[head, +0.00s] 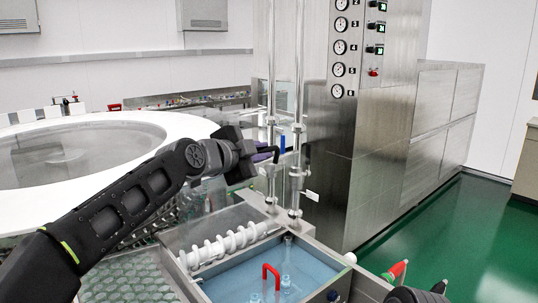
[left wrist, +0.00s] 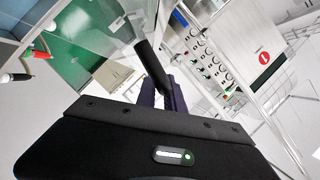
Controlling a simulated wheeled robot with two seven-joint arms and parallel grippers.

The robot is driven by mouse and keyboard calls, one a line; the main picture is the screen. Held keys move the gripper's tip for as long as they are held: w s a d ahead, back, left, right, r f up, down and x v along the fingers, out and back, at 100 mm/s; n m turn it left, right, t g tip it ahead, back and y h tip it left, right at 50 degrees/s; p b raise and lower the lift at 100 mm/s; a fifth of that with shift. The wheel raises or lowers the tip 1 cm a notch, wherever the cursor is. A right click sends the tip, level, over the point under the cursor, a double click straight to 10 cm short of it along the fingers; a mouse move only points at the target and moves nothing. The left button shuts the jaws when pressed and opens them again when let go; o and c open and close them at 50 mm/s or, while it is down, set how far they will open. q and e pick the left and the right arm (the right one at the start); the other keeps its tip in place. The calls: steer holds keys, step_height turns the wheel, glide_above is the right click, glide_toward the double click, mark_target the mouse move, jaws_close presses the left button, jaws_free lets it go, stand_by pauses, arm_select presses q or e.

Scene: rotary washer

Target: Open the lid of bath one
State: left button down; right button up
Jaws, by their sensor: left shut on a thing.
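My left gripper (head: 268,156) reaches in from the left above the bath's far side, in front of two upright metal posts. It is shut on a black bar handle (head: 272,178). In the left wrist view the same black handle (left wrist: 151,66) runs up from between the dark fingers (left wrist: 165,95). A clear panel (left wrist: 128,18), seemingly the lid, shows beside the handle; its edges and tilt are hard to make out. Below is a blue-lined bath (head: 235,278) with a red handle (head: 270,272) and clear bottles (head: 286,284) in it.
A white spiral roller (head: 228,245) lies along the bath's back left. A large white round rim (head: 185,128) fills the left. A steel cabinet with gauges (head: 340,48) stands behind right. Red-tipped and green-tipped levers (head: 396,269) stick up at front right. Green floor is clear at right.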

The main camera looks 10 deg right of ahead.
arm_select(q)
steer(key=shift+w+a, duration=0.1)
steer(key=c, duration=1.5)
jaws_free()
steer(key=shift+o, duration=0.2)
steer(key=shift+s+a+b, duration=0.3)
steer(key=shift+s+b, duration=0.05)
steer(key=shift+b, duration=0.05)
steer(key=b+v, duration=0.3)
steer(key=v, duration=0.4)
steer(key=shift+d+r, duration=0.1)
